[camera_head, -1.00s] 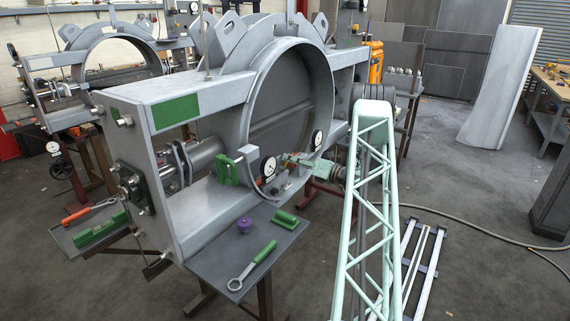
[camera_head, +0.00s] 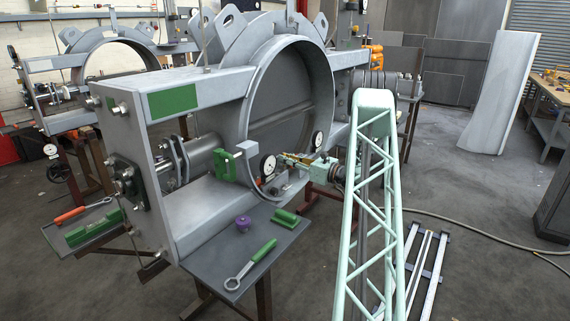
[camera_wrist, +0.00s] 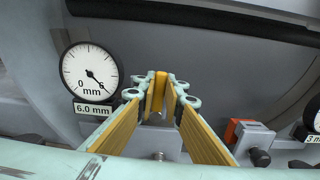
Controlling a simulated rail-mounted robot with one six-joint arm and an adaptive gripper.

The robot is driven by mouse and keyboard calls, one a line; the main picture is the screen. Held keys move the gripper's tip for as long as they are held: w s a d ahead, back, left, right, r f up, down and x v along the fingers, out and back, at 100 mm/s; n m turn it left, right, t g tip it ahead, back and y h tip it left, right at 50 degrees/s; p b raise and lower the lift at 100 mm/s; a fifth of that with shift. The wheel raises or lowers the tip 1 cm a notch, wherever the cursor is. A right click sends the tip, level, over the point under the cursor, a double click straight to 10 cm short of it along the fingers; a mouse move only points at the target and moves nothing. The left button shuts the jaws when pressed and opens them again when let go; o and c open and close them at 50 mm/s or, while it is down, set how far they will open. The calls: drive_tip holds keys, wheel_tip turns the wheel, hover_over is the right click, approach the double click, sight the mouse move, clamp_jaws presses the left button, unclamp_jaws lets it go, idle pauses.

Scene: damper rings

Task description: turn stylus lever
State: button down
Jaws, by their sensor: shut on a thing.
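My gripper (camera_wrist: 160,104) has yellow finger pads and mint linkages. In the wrist view its tips are closed on a narrow upright yellow-orange piece (camera_wrist: 160,85), which looks like the stylus lever; the fingers hide much of it. A white dial gauge (camera_wrist: 90,72) with a "6.0 mm" label is just left of the tips, its needle pointing to the lower right. In the head view my gripper (camera_head: 289,158) reaches in low at the big ring's front, right beside that left dial (camera_head: 267,166). The lever cannot be made out there.
A second dial (camera_head: 317,140) stands right of my gripper. The grey ring (camera_head: 290,95) rises behind. A front tray (camera_head: 215,262) holds a green-handled wrench (camera_head: 250,265) and a purple knob (camera_head: 243,223).

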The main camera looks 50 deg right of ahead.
drive_tip(key=c, duration=2.7)
unclamp_jaws()
drive_tip(key=shift+a, duration=0.1)
drive_tip(key=shift+s, duration=1.1)
drive_tip(key=shift+s+p, duration=0.3)
drive_tip(key=shift+s, duration=2.6)
